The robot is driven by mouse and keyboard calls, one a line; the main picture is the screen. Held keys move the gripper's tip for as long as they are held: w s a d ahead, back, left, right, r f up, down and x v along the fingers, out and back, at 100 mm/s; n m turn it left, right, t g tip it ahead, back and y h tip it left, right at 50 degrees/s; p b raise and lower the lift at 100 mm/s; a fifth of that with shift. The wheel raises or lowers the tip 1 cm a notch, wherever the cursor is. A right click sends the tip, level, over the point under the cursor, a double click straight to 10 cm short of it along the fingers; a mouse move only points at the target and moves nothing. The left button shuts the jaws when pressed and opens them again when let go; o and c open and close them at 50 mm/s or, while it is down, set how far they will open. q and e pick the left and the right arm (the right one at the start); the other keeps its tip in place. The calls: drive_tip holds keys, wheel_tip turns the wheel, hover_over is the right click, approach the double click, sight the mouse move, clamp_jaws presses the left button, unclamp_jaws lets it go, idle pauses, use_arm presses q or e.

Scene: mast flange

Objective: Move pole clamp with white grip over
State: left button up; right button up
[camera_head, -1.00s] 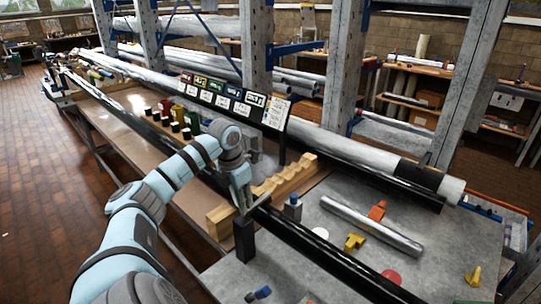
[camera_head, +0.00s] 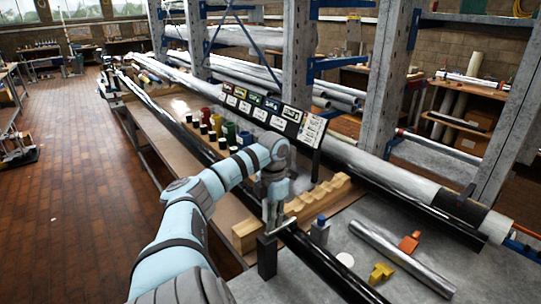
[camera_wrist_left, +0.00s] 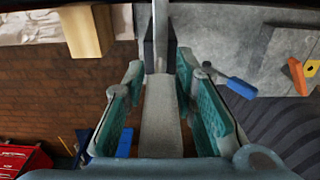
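My left gripper (camera_head: 277,224) is low at the long black rail (camera_head: 325,268), near a black upright block (camera_head: 267,256). In the left wrist view its teal-padded fingers (camera_wrist_left: 160,92) stand apart. A pale grey bar (camera_wrist_left: 160,125) lies between them. I cannot tell whether this bar is the rail or part of a clamp, or whether the pads touch it. No white grip can be made out for sure. A grey piece with a blue top (camera_head: 320,230) stands just right of the rail; a blue handle (camera_wrist_left: 241,88) shows right of the fingers. My right gripper is not in view.
A notched wooden block (camera_head: 318,200) lies behind the gripper. An orange piece (camera_head: 409,242), a yellow piece (camera_head: 381,273), a white disc (camera_head: 345,260) and a silver tube (camera_head: 400,256) lie on the grey table. Colored cups (camera_head: 228,132) and a label board (camera_head: 265,114) stand farther back.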

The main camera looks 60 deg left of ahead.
use_arm(q)
drive_tip(key=shift+o, duration=0.8)
